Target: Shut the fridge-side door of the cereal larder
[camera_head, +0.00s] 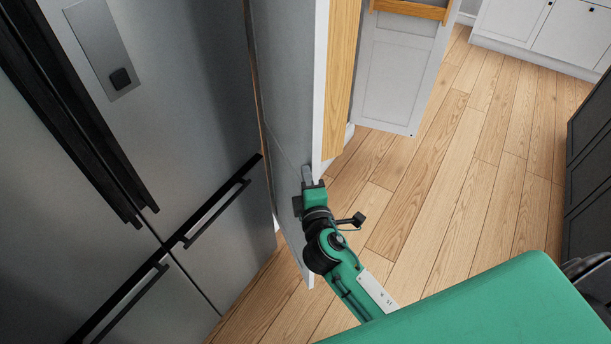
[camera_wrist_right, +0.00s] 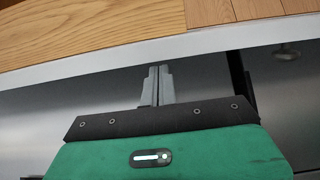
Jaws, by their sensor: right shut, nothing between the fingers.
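The fridge-side door (camera_head: 288,75) stands open beside the fridge. I see its grey face, a white edge strip and a pale wood part (camera_head: 342,75) on its right. My right gripper (camera_head: 307,172) is shut and empty, low at the door, with its fingers over the grey face close to the white edge. In the right wrist view the shut fingers (camera_wrist_right: 156,80) point towards the white edge strip (camera_wrist_right: 110,66), with wood beyond it. I cannot tell if the fingers touch the door. My left gripper is not in view.
The steel fridge (camera_head: 205,90) with long black handles fills the left. Another grey panelled door (camera_head: 395,85) with a wooden rack (camera_head: 412,9) stands open beyond. White cabinets (camera_head: 560,35) are at the back right, a dark unit (camera_head: 592,170) at right. Wooden floor (camera_head: 460,165) between is clear.

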